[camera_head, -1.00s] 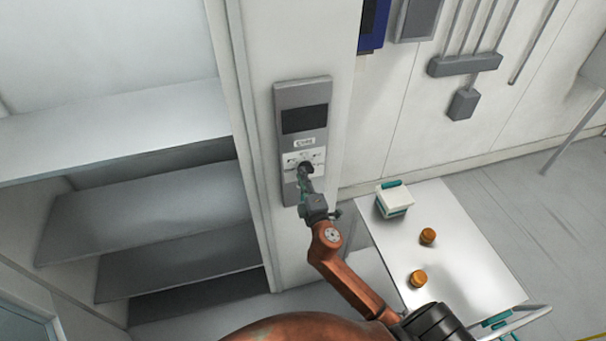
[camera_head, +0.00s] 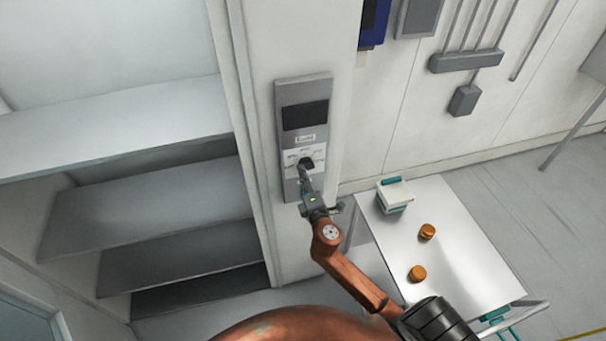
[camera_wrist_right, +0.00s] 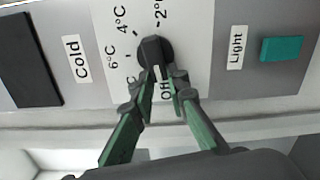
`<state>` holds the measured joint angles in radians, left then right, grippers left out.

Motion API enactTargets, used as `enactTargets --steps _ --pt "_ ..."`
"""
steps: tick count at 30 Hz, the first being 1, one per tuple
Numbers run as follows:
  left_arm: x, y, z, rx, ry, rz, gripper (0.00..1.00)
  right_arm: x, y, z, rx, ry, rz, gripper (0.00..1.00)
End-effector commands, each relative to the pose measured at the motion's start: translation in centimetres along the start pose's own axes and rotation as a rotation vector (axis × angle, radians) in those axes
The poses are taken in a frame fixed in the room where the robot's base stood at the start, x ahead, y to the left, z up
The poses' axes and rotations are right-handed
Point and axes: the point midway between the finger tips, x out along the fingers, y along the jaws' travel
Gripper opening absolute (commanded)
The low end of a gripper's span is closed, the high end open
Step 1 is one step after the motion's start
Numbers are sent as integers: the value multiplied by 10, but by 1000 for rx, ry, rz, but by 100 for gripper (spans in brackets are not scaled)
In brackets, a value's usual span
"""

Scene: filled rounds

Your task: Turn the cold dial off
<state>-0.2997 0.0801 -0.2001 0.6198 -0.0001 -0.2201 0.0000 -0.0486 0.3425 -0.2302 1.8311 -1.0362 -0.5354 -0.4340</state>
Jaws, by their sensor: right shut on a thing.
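The cold dial (camera_wrist_right: 153,50) is a black round knob on a white scale plate, beside the word "Cold" (camera_wrist_right: 76,59) in the right wrist view. Its white pointer mark faces down the picture, towards a label partly hidden between my fingers. My right gripper (camera_wrist_right: 161,76) has its two green-and-grey fingers closed on the near side of the dial. In the head view, the dial (camera_head: 306,164) sits on the grey control panel (camera_head: 290,187), with my right gripper (camera_head: 306,177) at it. My left gripper is not in view.
A teal button (camera_wrist_right: 282,49) marked "Light" is on the same panel. Open shelves (camera_head: 150,205) stand to the left. A white cart (camera_head: 455,250) at the right bears a white-and-teal box (camera_head: 395,196) and two orange-brown round things (camera_head: 428,231).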

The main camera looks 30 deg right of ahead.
Motion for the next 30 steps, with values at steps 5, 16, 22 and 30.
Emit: enactTargets --steps 5,16,22,30 --pt "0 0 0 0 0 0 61 0 -2 0 -1 1 -3 19" --pt "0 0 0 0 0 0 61 0 -1 0 1 0 -1 32" --pt "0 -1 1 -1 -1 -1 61 -8 -1 0 2 1 -1 32" --pt "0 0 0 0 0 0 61 -58 -3 0 2 1 -5 32"
